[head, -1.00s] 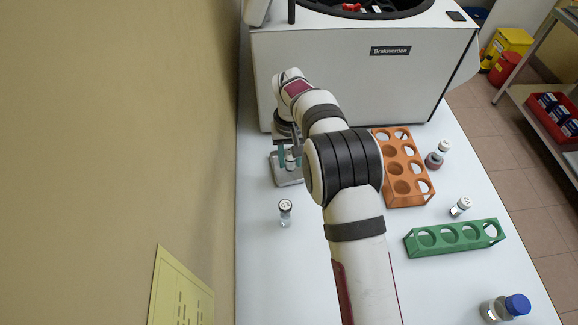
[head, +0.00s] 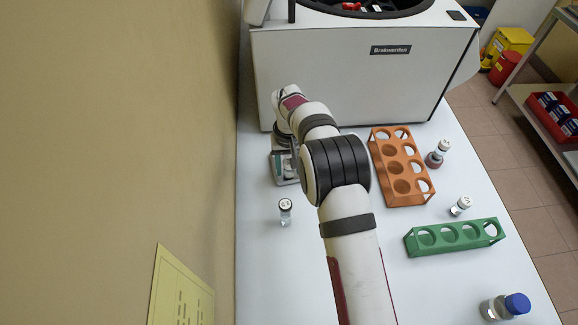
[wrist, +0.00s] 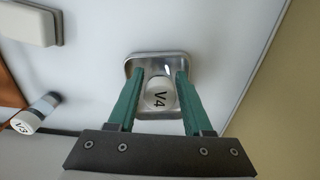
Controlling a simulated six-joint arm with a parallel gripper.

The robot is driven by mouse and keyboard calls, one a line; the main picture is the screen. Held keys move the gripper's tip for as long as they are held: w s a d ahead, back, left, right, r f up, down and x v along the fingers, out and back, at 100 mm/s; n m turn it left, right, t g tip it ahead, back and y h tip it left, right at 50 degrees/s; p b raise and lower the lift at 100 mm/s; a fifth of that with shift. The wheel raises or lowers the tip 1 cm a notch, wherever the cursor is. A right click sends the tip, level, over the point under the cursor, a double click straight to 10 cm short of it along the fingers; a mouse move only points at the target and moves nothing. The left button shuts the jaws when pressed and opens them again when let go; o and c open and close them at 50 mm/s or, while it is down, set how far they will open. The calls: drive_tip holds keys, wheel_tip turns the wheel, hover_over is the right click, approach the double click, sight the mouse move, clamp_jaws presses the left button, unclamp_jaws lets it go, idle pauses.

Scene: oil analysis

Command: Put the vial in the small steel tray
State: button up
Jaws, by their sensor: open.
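The vial (wrist: 160,92), with a white cap marked V4, appears upright inside the small steel tray (wrist: 154,57) in the wrist view. My gripper (wrist: 158,75) is open, with one green finger on each side of the vial's cap. Whether either finger touches it is hard to tell. In the head view, my arm partly covers the tray (head: 290,181), and the fingers and vial are mostly hidden there.
A white machine (head: 365,85) stands behind the tray. To the right are an orange rack (head: 403,170) and a green rack (head: 455,237). A vial marked V3 (wrist: 38,110) shows in the wrist view. The wall is at left.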

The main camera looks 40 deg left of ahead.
wheel_tip(320, 180, up, 12)
drive_tip(key=shift+r, duration=0.1)
drive_tip(key=s+d+r+m, duration=0.1)
drive_tip(key=d+r+m, duration=0.4)
drive_tip(key=d, duration=0.7)
drive_tip(key=s+d+r+m, duration=0.15)
drive_tip(key=d+r, duration=0.45)
drive_tip(key=d, duration=0.7)
drive_tip(key=s+d+f+m+y, duration=0.1)
drive_tip(key=s+d+m, duration=0.3)
drive_tip(key=s, duration=0.5)
drive_tip(key=s+d+f+m, duration=0.2)
drive_tip(key=s+d+m, duration=0.2)
drive_tip(key=s+d, duration=0.4)
drive_tip(key=shift+s+d+f+y, duration=0.15)
drive_tip(key=shift+s+d+y, duration=0.15)
drive_tip(key=shift+s+y, duration=0.15)
